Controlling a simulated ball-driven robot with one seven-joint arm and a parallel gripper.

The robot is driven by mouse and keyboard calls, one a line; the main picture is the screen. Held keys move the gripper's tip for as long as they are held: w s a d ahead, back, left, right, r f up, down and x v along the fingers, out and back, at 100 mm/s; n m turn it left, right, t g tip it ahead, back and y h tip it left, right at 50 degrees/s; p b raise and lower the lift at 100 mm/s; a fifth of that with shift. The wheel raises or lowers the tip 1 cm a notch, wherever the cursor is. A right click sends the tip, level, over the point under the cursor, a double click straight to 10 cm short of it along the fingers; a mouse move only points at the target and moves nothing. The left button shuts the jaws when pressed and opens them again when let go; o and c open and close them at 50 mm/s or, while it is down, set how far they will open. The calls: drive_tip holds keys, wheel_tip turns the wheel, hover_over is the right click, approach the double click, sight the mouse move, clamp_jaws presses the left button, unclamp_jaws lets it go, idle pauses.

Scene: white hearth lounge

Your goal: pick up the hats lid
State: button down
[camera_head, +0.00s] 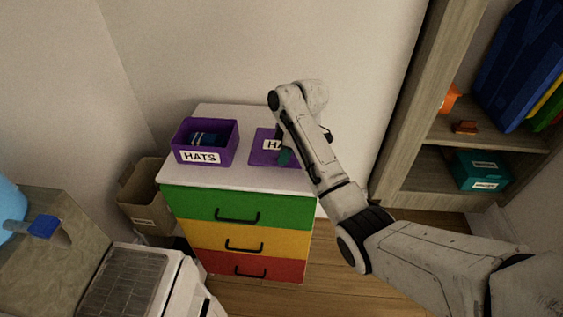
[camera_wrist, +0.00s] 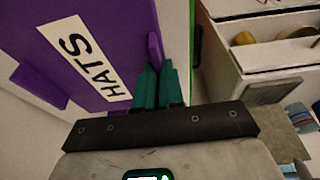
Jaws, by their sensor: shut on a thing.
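The purple hats lid (camera_head: 261,148) is at the right of the white top of the chest of drawers, partly hidden behind my arm. In the wrist view the lid (camera_wrist: 100,20) fills the upper left, with its white HATS label running at a slant. My gripper (camera_head: 285,157) has its teal fingers at the lid's right side. In the wrist view my gripper (camera_wrist: 157,70) is shut on a small purple tab at the lid's edge. I cannot tell whether the lid rests on the top or is just above it.
An open purple HATS box (camera_head: 205,140) with dark blue things inside stands left of the lid. The chest (camera_head: 240,210) has green, yellow and red drawers. A wooden shelf (camera_head: 430,150) stands at the right, and a brown box (camera_head: 145,195) sits left of the chest.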

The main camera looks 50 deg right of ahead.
drive_tip(key=s+a+r+p, duration=0.1)
drive_tip(key=s+r+p, duration=0.5)
drive_tip(key=s, duration=0.6)
drive_tip(key=shift+p+v, duration=0.3)
drive_tip(key=shift+v, duration=0.95)
